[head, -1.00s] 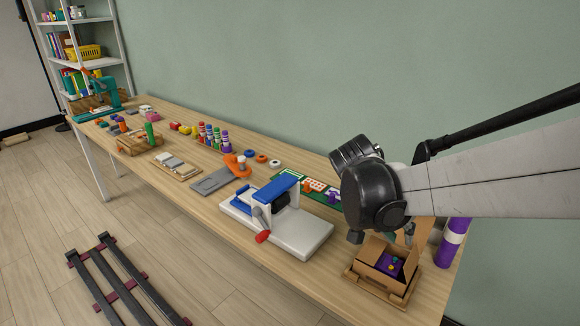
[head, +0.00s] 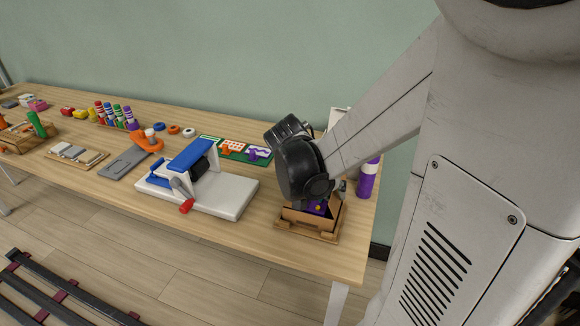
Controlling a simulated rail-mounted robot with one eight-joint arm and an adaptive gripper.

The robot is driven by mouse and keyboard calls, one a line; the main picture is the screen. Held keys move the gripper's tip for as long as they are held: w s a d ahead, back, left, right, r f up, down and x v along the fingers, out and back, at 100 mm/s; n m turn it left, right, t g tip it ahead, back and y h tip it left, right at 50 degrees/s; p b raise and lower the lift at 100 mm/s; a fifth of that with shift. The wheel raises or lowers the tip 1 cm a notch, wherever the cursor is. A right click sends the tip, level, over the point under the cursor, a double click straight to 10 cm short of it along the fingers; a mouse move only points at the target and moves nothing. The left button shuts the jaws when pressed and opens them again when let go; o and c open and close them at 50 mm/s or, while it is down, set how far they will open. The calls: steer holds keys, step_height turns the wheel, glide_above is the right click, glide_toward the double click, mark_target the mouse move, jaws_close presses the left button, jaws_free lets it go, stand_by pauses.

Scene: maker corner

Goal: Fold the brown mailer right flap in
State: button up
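The brown mailer (head: 309,222) is an open cardboard box on a wooden base (head: 318,238) near the right end of the table. A purple item (head: 318,208) with a small yellow part sits inside it. My gripper (head: 340,190) is over the back right of the mailer, with a grey fingertip showing by its right side. The black wrist covers the back and left of the mailer, so the flaps there are hidden. The right flap cannot be made out clearly. Whether the fingers touch the cardboard, or are open or shut, cannot be seen.
A white press with a blue top (head: 205,185) and red-ended lever stands left of the mailer. A purple cylinder with a white band (head: 368,178) stands close behind on the right. A green board (head: 236,150) lies further back. The table's front right corner is clear.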

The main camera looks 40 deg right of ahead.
jaws_close()
steer(key=shift+w+f+b, duration=0.1)
steer(key=shift+b, duration=0.2)
steer(key=g+h+b, duration=0.1)
steer(key=b, duration=0.1)
steer(key=w+f+g+h+b, duration=0.1)
steer(key=b, duration=0.1)
steer(key=shift+a+n, duration=0.35)
steer(key=shift+n, duration=0.05)
steer(key=g+h+b, duration=0.2)
steer(key=b, duration=0.1)
steer(key=shift+w+a+f+n+g, duration=0.2)
steer(key=shift+f+n+g, duration=0.1)
steer(key=shift+f+n, duration=0.1)
steer(key=shift+b, duration=0.6)
steer(key=shift+g+h, duration=0.3)
steer(key=shift+o, duration=0.5)
jaws_free()
